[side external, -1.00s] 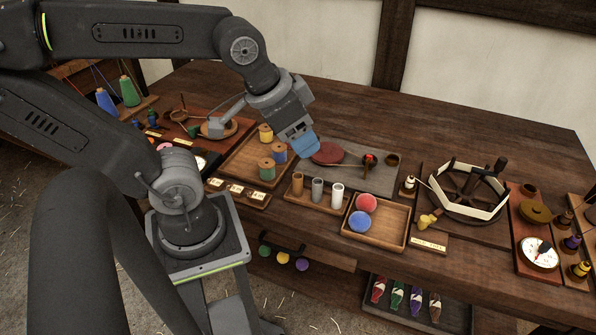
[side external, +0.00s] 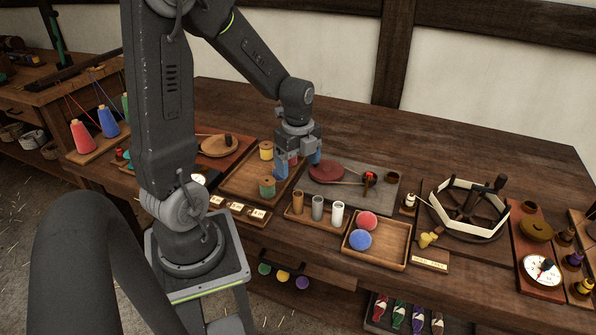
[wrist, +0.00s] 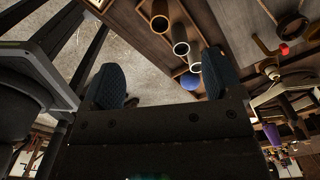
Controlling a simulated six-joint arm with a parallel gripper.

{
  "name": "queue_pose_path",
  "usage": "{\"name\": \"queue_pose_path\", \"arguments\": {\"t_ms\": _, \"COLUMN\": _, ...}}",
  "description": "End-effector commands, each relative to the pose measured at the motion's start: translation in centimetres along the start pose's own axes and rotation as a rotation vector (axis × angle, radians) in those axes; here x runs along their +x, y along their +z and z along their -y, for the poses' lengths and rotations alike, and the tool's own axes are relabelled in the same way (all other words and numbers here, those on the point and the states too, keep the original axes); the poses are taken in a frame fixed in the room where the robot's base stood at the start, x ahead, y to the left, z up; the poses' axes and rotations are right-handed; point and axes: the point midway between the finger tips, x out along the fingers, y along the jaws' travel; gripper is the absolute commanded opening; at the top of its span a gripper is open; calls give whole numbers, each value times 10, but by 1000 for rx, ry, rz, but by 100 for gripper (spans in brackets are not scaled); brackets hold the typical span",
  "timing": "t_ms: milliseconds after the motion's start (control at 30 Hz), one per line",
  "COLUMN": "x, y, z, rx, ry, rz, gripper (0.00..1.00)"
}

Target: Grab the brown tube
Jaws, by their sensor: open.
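The brown tube (side external: 298,202) stands upright at the left end of a small wooden tray (side external: 312,222), beside a grey tube (side external: 317,207) and a white tube (side external: 336,213). My gripper (side external: 298,167) is open, pointing down, with blue fingertips, and shows just above the brown tube in the side picture. It is apart from the tube and holds nothing. In the wrist view the brown tube (wrist: 158,14) shows near the top edge, its open end towards the camera, beyond and between my two spread fingers (wrist: 163,78).
A spool tray (side external: 237,190) with yellow (side external: 266,151) and green spools lies left of the gripper. A tray with a red ball (side external: 367,221) and blue ball (side external: 360,240) is to the right.

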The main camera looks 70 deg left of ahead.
Motion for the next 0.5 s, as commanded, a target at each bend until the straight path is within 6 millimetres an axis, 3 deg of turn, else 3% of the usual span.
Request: {"name": "queue_pose_path", "arguments": {"t_ms": 500, "x": 64, "y": -1, "z": -1, "rx": 1, "ry": 4, "rz": -1, "gripper": 85}}
